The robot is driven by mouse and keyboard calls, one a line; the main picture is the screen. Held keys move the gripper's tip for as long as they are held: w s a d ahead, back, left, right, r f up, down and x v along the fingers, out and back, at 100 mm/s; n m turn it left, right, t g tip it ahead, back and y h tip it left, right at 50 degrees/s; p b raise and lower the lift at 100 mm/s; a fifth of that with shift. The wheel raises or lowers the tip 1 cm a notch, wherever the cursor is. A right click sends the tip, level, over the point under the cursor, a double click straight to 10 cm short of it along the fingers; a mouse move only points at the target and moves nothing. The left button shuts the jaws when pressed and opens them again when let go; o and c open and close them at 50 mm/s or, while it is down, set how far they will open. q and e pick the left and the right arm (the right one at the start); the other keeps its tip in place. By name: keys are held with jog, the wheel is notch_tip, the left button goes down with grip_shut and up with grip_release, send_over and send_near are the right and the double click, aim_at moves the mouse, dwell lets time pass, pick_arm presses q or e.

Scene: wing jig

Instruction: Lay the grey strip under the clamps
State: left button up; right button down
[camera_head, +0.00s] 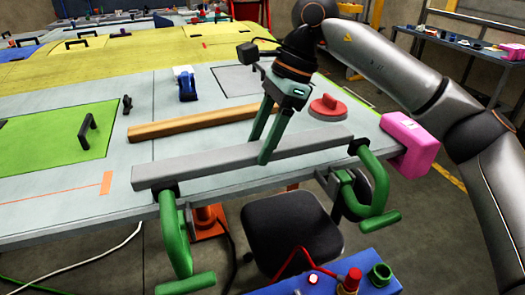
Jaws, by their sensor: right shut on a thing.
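The long grey strip (205,164) lies lengthwise along the near edge of the pale wing panel (60,200). My right gripper (262,150) comes down from above and is shut on the strip near its middle, one finger on the near side and the other behind. Two green clamps sit at the panel's near edge, the left clamp (172,230) by the strip's left end and the right clamp (376,180) by its right end. I cannot tell whether the strip is under their jaws or just touching the panel. My left gripper is not in view.
A wooden bar (190,123) lies behind the strip. A red round-handled thing (328,107), a blue tool (187,85) and a pink block (409,148) are nearby. A black stool (292,225) and a blue box (335,277) with red and green fittings stand in front.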

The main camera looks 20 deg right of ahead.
jog(key=shift+f, duration=1.4)
jog(key=shift+d+f+b, duration=0.1)
jog(key=shift+f+b, duration=0.4)
jog(key=shift+f, duration=0.1)
jog(key=shift+c, duration=1)
grip_release()
jog(key=shift+s+f, duration=0.1)
jog(key=shift+s, duration=0.05)
jog(key=p+v, duration=0.1)
jog(key=v, duration=1.2)
jog(key=shift+r, duration=0.2)
